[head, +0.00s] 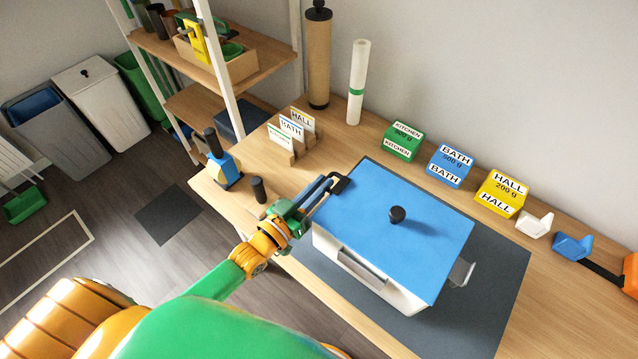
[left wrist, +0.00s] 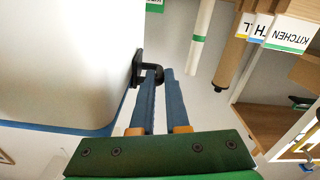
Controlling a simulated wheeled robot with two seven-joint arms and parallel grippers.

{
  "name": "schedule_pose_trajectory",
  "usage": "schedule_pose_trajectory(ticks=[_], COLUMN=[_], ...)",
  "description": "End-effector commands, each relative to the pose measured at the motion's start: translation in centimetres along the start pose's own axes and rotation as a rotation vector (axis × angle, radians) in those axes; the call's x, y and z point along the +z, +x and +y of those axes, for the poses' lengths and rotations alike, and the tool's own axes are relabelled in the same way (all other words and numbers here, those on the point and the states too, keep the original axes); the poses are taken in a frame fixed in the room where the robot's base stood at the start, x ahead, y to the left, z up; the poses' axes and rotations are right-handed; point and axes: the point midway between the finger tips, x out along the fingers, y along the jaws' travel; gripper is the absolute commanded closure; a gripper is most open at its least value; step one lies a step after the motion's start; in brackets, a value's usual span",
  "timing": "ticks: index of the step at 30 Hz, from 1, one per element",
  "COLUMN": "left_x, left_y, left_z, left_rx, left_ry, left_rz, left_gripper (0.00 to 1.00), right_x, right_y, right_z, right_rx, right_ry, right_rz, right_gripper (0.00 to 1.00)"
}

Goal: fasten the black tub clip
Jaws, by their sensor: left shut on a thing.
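The black clip (head: 343,183) is at the lid's left edge in the head view. In the left wrist view the clip (left wrist: 153,72) sticks out from the tub's side. My left gripper (head: 327,187) has its long blue fingers shut on the clip; the fingertips (left wrist: 160,72) also show in the left wrist view. I cannot tell whether the clip is latched. A grey clip (head: 461,272) stands out from the tub's right side. My right gripper is not in view.
The tub stands on a dark mat (head: 490,290) on the wooden table. Green (head: 402,141), blue (head: 450,165) and yellow (head: 501,193) labelled boxes line the back.

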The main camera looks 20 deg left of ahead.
Motion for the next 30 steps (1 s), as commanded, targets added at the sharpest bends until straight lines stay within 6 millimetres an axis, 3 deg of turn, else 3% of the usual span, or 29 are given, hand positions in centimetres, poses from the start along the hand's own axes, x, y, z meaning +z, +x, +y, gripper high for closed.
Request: schedule_pose_trajectory(ticks=[2, 3, 4, 13, 22, 30], left_x=[0.0, 0.0, 0.0, 0.1, 0.2, 0.0], left_y=[0.0, 0.0, 0.0, -0.2, -5.9, -7.1], left_z=[0.0, 0.0, 0.0, 0.0, 0.0, 0.0], left_rx=[0.000, 0.000, 0.000, 0.000, 0.000, 0.001], left_ry=[-0.001, -0.001, -0.001, -0.002, -0.003, -0.002], left_rz=[0.001, 0.001, 0.001, 0.000, -0.003, 0.001], left_gripper=[1.00, 0.82, 0.74, 0.74, 0.74, 0.74], right_x=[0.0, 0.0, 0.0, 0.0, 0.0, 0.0], right_y=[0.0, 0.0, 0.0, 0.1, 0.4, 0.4], right_z=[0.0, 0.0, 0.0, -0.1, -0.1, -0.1], right_rx=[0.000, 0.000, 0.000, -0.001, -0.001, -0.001], right_ry=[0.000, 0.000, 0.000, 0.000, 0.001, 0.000], right_rz=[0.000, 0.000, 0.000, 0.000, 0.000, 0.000], right_gripper=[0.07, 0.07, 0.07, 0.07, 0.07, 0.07])
